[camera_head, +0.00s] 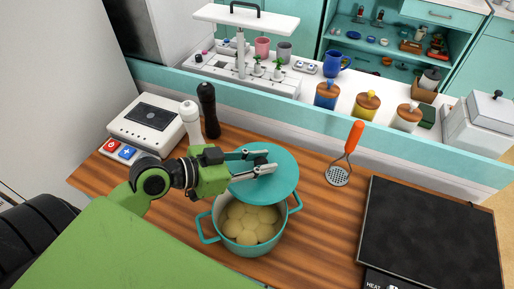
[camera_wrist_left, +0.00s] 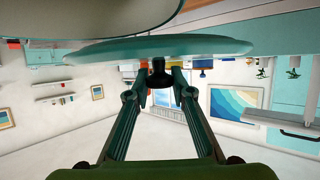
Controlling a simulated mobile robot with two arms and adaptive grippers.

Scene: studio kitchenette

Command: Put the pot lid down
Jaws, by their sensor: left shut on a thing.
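The teal pot lid (camera_head: 280,186) is held by its black knob in my left gripper (camera_head: 268,164), above and slightly behind the pot. The lid also shows nearly edge-on in the left wrist view (camera_wrist_left: 215,46), with the fingers of my left gripper (camera_wrist_left: 160,80) shut on its dark knob. The teal pot (camera_head: 248,247) stands on the wooden counter, its opening partly uncovered, with several peeled potatoes inside. The lid hides the pot's back rim. My right gripper is not in view.
A masher with an orange handle (camera_head: 351,145) lies right of the lid. A black hotplate (camera_head: 428,232) covers the right counter. White and black mills (camera_head: 209,110) and a white scale (camera_head: 147,122) stand at left. Bare wood (camera_head: 325,215) lies between pot and hotplate.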

